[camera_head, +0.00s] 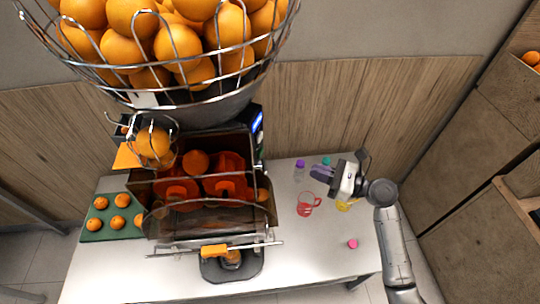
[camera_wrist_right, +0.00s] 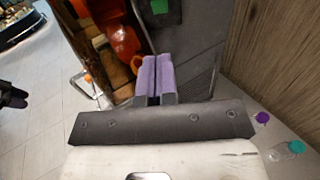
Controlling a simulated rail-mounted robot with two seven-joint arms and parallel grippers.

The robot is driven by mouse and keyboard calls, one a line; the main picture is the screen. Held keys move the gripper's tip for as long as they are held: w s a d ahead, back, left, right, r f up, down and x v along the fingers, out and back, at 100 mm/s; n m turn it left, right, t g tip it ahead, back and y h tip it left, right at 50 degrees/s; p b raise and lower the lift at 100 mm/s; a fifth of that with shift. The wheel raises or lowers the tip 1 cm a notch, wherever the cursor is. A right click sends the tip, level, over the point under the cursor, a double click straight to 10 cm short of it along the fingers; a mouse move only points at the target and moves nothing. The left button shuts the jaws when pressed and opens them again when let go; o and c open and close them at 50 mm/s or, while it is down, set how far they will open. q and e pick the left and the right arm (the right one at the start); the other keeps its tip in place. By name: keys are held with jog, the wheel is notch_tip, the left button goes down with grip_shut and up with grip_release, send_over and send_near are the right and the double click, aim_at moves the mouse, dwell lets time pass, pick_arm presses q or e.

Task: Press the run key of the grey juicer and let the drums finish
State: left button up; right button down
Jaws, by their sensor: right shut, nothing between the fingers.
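The grey juicer (camera_head: 213,112) stands on the white table, with a wire basket of oranges on top. Its orange-red drums (camera_head: 226,176) show behind the clear front cover, and also in the right wrist view (camera_wrist_right: 122,38). A small blue-lit panel (camera_head: 257,122) is on its right side. I cannot make out the run key for sure; a green patch (camera_wrist_right: 167,12) shows on a dark surface in the right wrist view. My right gripper (camera_head: 318,174) is shut and empty, right of the juicer and apart from it. Its purple fingers (camera_wrist_right: 155,74) meet.
A pink-topped item (camera_head: 352,243) is nearer the front. A green tray (camera_head: 107,212) with oranges is left. The wall is close behind.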

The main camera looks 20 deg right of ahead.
jog(key=p, duration=0.2)
send_near(262, 154)
jog(key=x, duration=0.5)
jog(key=shift+w+a+r, duration=0.2)
jog(key=shift+w+a, duration=0.05)
jog(key=shift+a, duration=0.05)
jog(key=shift+x, duration=0.85)
